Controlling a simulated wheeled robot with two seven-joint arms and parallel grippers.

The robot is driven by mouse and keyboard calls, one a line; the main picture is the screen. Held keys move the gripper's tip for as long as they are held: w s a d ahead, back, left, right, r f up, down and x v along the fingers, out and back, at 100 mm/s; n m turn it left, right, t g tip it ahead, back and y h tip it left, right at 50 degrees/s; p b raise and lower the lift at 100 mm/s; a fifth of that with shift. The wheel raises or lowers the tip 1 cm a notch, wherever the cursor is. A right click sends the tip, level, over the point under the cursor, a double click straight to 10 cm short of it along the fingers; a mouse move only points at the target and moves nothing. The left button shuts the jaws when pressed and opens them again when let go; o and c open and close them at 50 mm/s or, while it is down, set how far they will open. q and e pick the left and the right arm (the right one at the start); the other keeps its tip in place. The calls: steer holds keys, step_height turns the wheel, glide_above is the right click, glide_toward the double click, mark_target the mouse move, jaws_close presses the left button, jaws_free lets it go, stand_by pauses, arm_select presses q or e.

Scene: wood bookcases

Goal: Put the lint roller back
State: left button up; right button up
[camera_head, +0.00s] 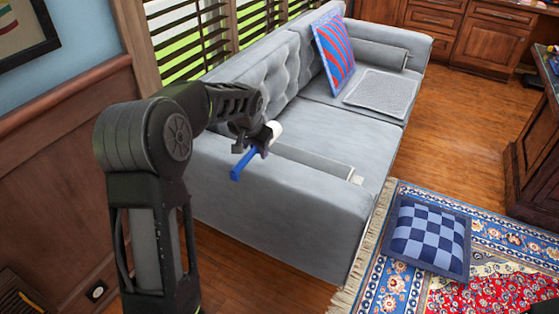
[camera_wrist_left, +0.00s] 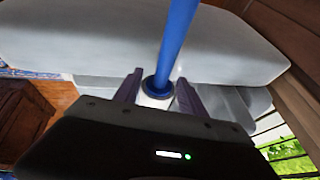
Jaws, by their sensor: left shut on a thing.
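The lint roller has a blue handle (camera_head: 242,164) and a white roll (camera_head: 274,131). My left gripper (camera_head: 262,143) is shut on the lint roller and holds it above the near arm of the grey sofa (camera_head: 270,205). In the left wrist view the blue handle (camera_wrist_left: 177,45) points up and away from between the two fingers (camera_wrist_left: 157,92). The white part shows between the fingers. My right gripper is not in view.
A striped red-blue pillow (camera_head: 334,48) and a grey cushion (camera_head: 382,94) are on the sofa. A checkered cushion (camera_head: 428,236) lies on the patterned rug (camera_head: 400,285). Wood cabinets (camera_head: 465,35) stand at the back, and a dark wood piece (camera_head: 535,165) at right. Wood floor between is clear.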

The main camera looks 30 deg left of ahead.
arm_select(q)
steer(key=s+d+r+p, duration=0.3)
steer(key=d+r+p, duration=0.2)
steer(key=d, duration=0.6)
steer(key=s+d+r+p, duration=0.4)
steer(key=d+r+p, duration=0.2)
steer(key=d+r, duration=0.3)
steer(key=d, duration=0.3)
steer(key=shift+s+r+n, duration=0.15)
steer(key=shift+n, duration=0.25)
